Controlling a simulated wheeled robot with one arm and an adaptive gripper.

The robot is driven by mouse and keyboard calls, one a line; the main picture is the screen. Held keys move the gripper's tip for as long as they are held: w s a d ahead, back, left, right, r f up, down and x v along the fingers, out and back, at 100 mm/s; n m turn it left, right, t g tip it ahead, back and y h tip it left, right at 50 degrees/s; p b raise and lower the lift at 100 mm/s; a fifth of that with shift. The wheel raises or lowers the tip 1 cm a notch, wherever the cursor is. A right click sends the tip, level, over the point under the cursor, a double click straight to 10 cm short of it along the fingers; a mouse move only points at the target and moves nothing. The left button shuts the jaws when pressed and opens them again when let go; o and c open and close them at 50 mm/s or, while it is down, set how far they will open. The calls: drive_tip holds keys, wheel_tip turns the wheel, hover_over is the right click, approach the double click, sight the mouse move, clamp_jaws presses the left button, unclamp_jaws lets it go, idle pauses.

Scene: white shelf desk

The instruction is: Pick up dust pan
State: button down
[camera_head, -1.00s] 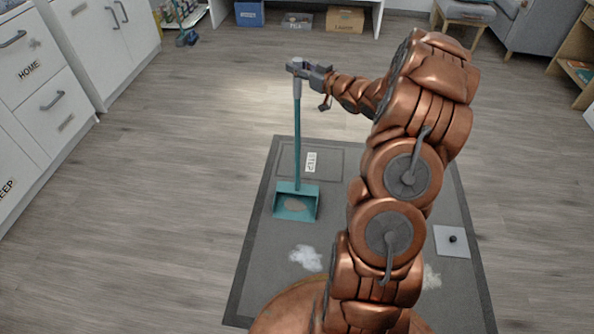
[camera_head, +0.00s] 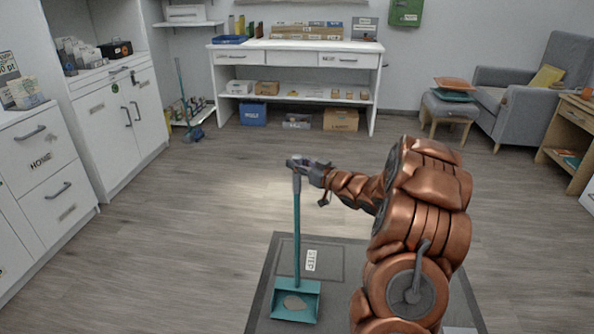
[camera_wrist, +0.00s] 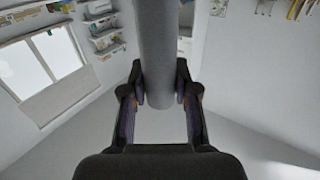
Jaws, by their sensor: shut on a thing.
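The teal dust pan (camera_head: 296,300) is upright at the end of a long teal handle with a grey top, over the dark grey mat (camera_head: 262,300). A pale patch shows in its pan. I cannot tell whether the pan touches the mat. My gripper (camera_head: 298,163) is shut on the grey top of the handle. In the wrist view, the grey handle (camera_wrist: 157,50) stands between the two fingers of my gripper (camera_wrist: 159,92).
A white shelf desk (camera_head: 295,75) stands at the back, with boxes on its lower shelf. A teal broom (camera_head: 183,95) leans at the back left. White cabinets (camera_head: 135,112) line the left. A grey armchair (camera_head: 530,90) is at the right. The wooden floor between is clear.

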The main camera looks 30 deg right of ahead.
drive_tip(key=shift+s+r, duration=0.1)
drive_tip(key=shift+r, duration=0.45)
drive_tip(key=shift+s+f, duration=0.1)
drive_tip(key=shift+s, duration=0.85)
drive_tip(key=s+a+r+p, duration=0.1)
drive_tip(key=s+p, duration=0.1)
drive_tip(key=s, duration=1.2)
drive_tip(key=shift+a+r, duration=0.15)
drive_tip(key=shift+a, duration=0.2)
drive_tip(key=c, duration=1.5)
unclamp_jaws()
drive_tip(key=shift+w, duration=0.1)
clamp_jaws()
